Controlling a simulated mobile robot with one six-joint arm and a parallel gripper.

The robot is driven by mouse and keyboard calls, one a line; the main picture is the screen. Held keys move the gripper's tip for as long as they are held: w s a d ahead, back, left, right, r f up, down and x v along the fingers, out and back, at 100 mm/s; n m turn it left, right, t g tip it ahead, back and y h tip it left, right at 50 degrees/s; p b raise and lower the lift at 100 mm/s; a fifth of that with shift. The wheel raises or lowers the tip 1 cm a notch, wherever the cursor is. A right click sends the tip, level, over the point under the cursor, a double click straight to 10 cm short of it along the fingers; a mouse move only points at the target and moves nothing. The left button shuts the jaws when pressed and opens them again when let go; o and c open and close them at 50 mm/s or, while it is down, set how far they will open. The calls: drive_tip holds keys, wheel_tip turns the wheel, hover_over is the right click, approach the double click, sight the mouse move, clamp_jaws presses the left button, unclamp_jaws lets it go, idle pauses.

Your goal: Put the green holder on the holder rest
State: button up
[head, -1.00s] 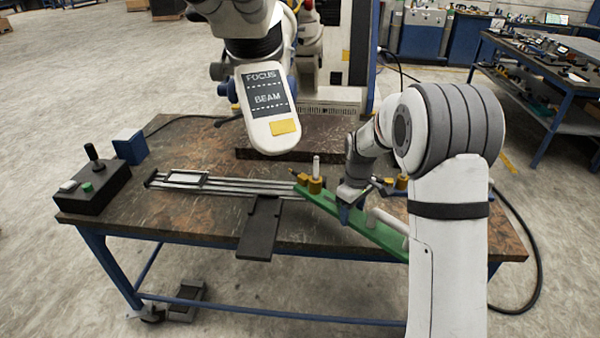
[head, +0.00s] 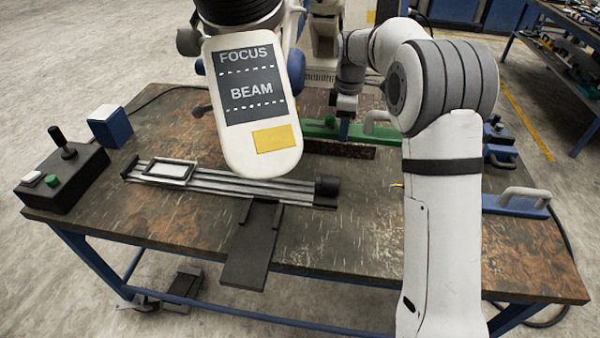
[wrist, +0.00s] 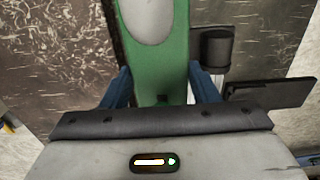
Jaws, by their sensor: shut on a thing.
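In the wrist view the green holder (wrist: 158,75) passes between the two blue fingers of my gripper (wrist: 163,88). I cannot tell for sure which thing is the holder rest. A low dark ledge (head: 338,150) lies below the holder at the back of the table.
A rail assembly (head: 225,184) with a black cylinder (head: 327,187) at its end lies mid-table, beside a dark plate (head: 250,250). The microscope head (head: 255,110) hangs in front. A control box (head: 65,180) stands left; a blue bar with a handle (head: 520,205) lies right.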

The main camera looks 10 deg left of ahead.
drive_tip(key=shift+w+f, duration=0.1)
drive_tip(key=shift+w, duration=0.1)
approach(326, 171)
drive_tip(key=d+f, duration=0.4)
drive_tip(key=f, duration=0.1)
drive_tip(key=shift+a+p, duration=0.45)
drive_tip(key=shift+a, duration=1.6)
drive_tip(key=shift+f, duration=0.75)
drive_tip(key=o, duration=1.6)
drive_tip(key=shift+d+f, duration=0.1)
drive_tip(key=shift+c, duration=0.2)
